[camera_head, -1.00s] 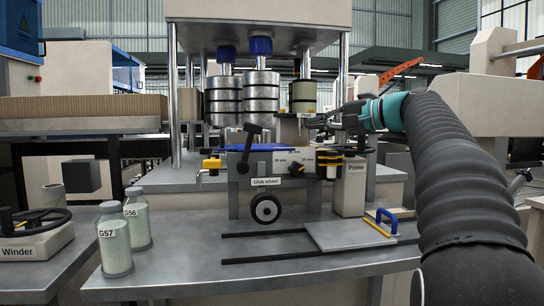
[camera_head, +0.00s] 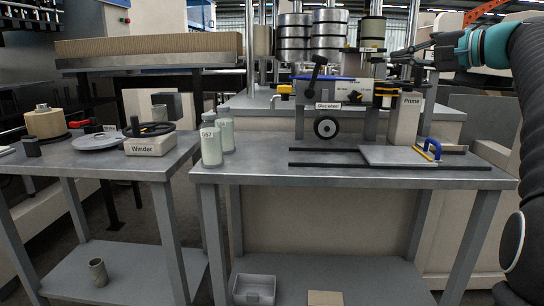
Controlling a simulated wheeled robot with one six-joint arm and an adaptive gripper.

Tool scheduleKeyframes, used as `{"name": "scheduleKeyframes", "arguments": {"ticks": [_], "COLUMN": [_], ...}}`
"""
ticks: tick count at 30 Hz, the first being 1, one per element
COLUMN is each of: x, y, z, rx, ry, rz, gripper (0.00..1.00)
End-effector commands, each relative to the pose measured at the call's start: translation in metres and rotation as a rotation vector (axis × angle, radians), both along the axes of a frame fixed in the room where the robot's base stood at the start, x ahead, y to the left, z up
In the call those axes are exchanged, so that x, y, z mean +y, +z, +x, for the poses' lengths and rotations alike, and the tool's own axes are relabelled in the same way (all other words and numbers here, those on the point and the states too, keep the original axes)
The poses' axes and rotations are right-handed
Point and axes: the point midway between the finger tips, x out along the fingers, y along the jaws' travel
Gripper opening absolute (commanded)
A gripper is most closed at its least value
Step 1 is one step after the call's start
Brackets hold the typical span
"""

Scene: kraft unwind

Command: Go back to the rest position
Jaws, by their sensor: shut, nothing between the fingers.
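My gripper (camera_head: 402,52) is at the upper right in the head view, small and seen from behind and the side. It is shut with nothing in it. It points left, above the grey box labelled Prime (camera_head: 406,118) and close to the dark cylinder (camera_head: 372,34) at the back. Whether it touches anything there I cannot tell. My dark ribbed arm, with a teal joint, runs down the right edge.
The glue wheel unit (camera_head: 328,105) stands on the grey bench (camera_head: 260,172). Two bottles, one labelled G57 (camera_head: 210,142), stand at its left. A blue-handled plate (camera_head: 400,156) lies at right. The Winder (camera_head: 150,143) is on the left table. A grey bin (camera_head: 254,288) sits below.

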Motion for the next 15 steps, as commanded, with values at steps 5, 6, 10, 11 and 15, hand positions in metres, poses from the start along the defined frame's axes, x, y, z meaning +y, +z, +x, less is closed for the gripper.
{"name": "scheduleKeyframes", "arguments": {"ticks": [5, 6, 10, 11, 15], "x": [-0.014, -0.017, -0.027, -0.03, -0.042], "y": [-0.016, -0.023, -0.048, -0.054, -0.091], "z": [0.01, 0.012, 0.019, 0.02, 0.023], "rx": [0.006, 0.016, 0.059, 0.071, 0.137], "ry": [-0.056, -0.067, -0.099, -0.106, -0.145], "rz": [-0.063, -0.074, -0.107, -0.114, -0.163], "gripper": [0.0, 0.0, 0.0, 0.0, 0.0]}}
